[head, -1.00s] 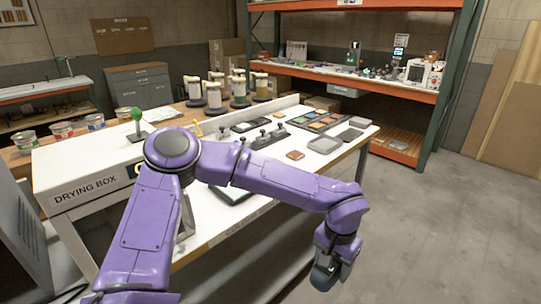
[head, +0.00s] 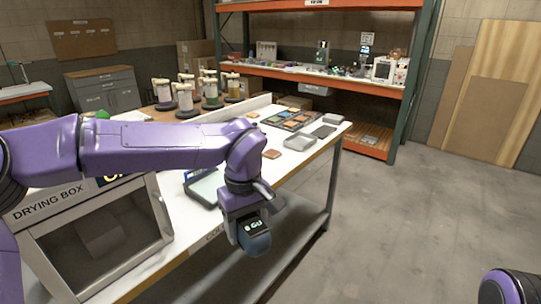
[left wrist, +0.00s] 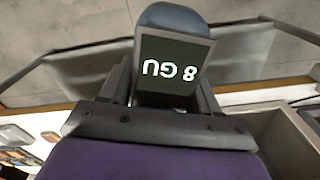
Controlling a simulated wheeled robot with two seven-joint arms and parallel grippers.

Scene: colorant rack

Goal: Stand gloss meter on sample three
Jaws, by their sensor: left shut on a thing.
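The gloss meter (head: 256,240), a dark blue-grey device with a screen reading "8 GU", is held by my left gripper (head: 244,218) beyond the front edge of the white table. In the left wrist view the gloss meter (left wrist: 172,62) sits between the two fingers of my left gripper (left wrist: 160,85), which are shut on it. A dark tray with several coloured tiles (head: 292,119) lies toward the far end of the table; which one is sample three I cannot tell. A single brown-orange tile (head: 272,154) lies nearer. My right gripper is out of view.
The drying box (head: 95,235) stands at the table's near left. A dark-framed pale panel (head: 203,188) lies behind my left wrist. A grey tray (head: 299,142) and a dark flat piece (head: 323,131) lie by the coloured tiles. Several capped jars (head: 185,97) stand behind. The floor (head: 400,220) at right is clear.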

